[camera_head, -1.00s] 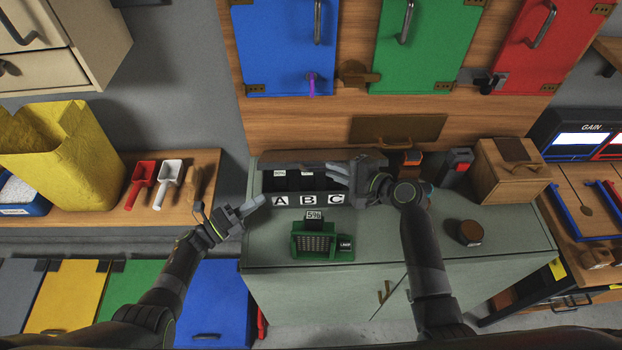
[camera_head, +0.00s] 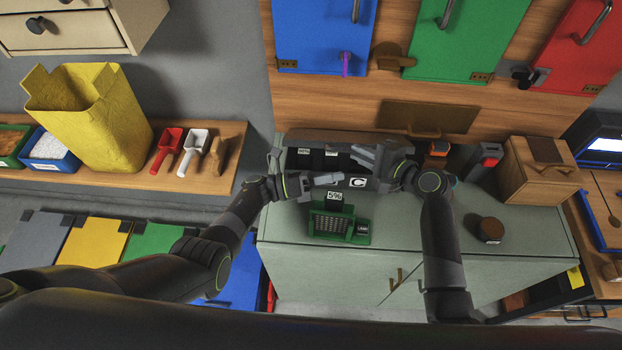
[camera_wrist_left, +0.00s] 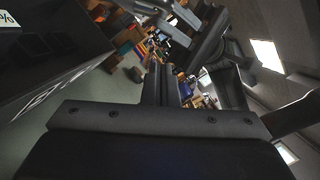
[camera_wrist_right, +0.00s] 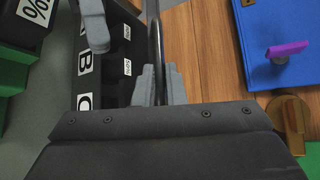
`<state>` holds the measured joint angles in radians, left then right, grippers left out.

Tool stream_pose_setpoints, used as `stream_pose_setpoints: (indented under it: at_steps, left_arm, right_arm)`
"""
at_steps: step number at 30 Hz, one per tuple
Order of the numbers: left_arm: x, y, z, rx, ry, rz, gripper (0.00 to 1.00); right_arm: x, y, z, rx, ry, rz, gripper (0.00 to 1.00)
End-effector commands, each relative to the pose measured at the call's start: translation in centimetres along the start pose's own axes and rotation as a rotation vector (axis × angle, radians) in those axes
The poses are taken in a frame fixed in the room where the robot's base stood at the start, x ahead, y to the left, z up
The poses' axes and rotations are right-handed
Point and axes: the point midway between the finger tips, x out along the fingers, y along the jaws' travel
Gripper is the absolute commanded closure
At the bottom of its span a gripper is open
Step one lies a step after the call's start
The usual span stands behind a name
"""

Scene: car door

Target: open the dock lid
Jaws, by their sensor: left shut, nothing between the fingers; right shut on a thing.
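The black dock (camera_head: 338,162) stands on the green cabinet, its front lettered; C shows, while my left gripper covers A and B. Its dark lid (camera_head: 325,137) is raised at the back, and slots with small white labels show inside. In the right wrist view the lid (camera_wrist_right: 154,35) appears edge-on as a thin dark bar between the fingers. My right gripper (camera_head: 364,156) is shut on the lid; it also shows in its wrist view (camera_wrist_right: 158,84). My left gripper (camera_head: 328,178) is shut and empty, just in front of the dock; its tip (camera_wrist_right: 96,28) shows in the right wrist view.
A green device (camera_head: 338,225) with a "5%" tag stands before the dock. A brown round container (camera_head: 491,230) and a wooden box (camera_head: 545,172) are to the right. Blue, green and red panels hang behind.

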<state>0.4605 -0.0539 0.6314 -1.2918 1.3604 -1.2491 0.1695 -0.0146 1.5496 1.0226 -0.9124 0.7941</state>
Motion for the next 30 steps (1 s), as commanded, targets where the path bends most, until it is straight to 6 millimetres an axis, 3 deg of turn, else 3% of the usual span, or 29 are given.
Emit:
stream_pose_setpoints:
  at_steps: [1, 9, 22, 30]
  left_arm:
    - [0.9, 0.0, 0.3, 0.001, 0.000, 0.000, 1.00]
    - [1.3, 0.0, 3.5, 0.001, 0.000, 0.002, 1.00]
    - [1.4, 0.0, 4.0, 0.000, -0.001, 0.002, 1.00]
    - [1.9, -0.4, 6.0, 0.002, -0.004, 0.001, 1.00]
  right_arm:
    - [0.0, 0.0, 0.0, -0.002, 0.001, 0.000, 1.00]
    - [0.0, 0.0, 0.0, -0.002, 0.001, 0.000, 1.00]
    - [0.0, 0.0, 0.0, -0.002, 0.001, 0.000, 1.00]
    - [0.0, 0.2, 0.0, 0.001, 0.000, 0.004, 1.00]
